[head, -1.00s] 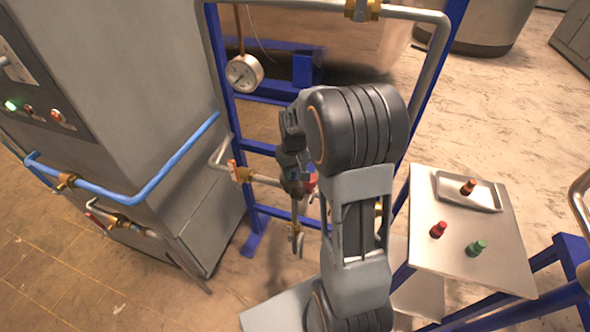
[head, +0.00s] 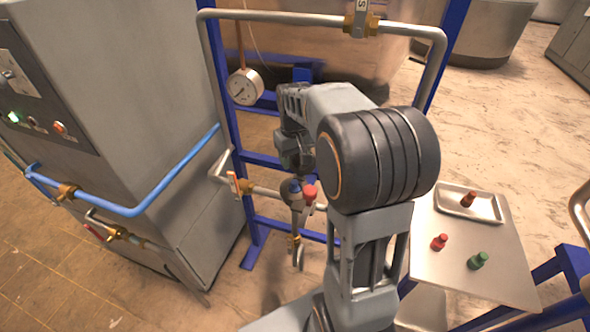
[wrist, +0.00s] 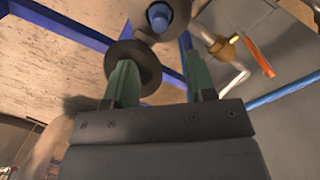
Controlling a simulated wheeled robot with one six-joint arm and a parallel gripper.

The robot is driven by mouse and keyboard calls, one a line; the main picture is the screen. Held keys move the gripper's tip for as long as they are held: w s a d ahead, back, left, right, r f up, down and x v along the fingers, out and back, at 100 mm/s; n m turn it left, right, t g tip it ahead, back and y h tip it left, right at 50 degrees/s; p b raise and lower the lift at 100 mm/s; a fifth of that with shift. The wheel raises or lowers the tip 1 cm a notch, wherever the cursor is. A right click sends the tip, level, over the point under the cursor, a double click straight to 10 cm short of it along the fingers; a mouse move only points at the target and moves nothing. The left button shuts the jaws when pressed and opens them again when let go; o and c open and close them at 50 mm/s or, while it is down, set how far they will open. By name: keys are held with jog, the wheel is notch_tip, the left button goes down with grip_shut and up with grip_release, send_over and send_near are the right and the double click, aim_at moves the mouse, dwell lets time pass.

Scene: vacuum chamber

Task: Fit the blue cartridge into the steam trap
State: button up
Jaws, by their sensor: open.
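The blue cartridge (wrist: 158,17) shows in the wrist view as a blue round end in a dark round collar (wrist: 179,12), just beyond my fingertips. In the head view a small blue patch (head: 291,187) shows at the fitting on the pipe that looks like the steam trap, beside a red-capped part (head: 310,192). A second dark disc (wrist: 150,68) lies partly behind the left finger. I cannot tell how deep the cartridge sits. In the head view my arm hides part of the pipework.
A side table (head: 440,270) at right bears a red (head: 439,242) and a green cartridge (head: 479,261), and a tray (head: 487,211) with a brown-orange one (head: 468,199). A grey cabinet (head: 150,120) stands left. An orange-handled valve (head: 236,186) and blue frame posts are close to my gripper.

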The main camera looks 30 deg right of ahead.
jog(key=s+a+r+t, duration=0.1)
jog(key=s+a+t, duration=0.1)
jog(key=s+a, duration=0.2)
jog(key=s+a+t, duration=0.2)
jog(key=s+a, duration=0.3)
jog(key=s, duration=0.6)
jog(key=shift+r, duration=0.35)
jog(key=shift+c, duration=0.2)
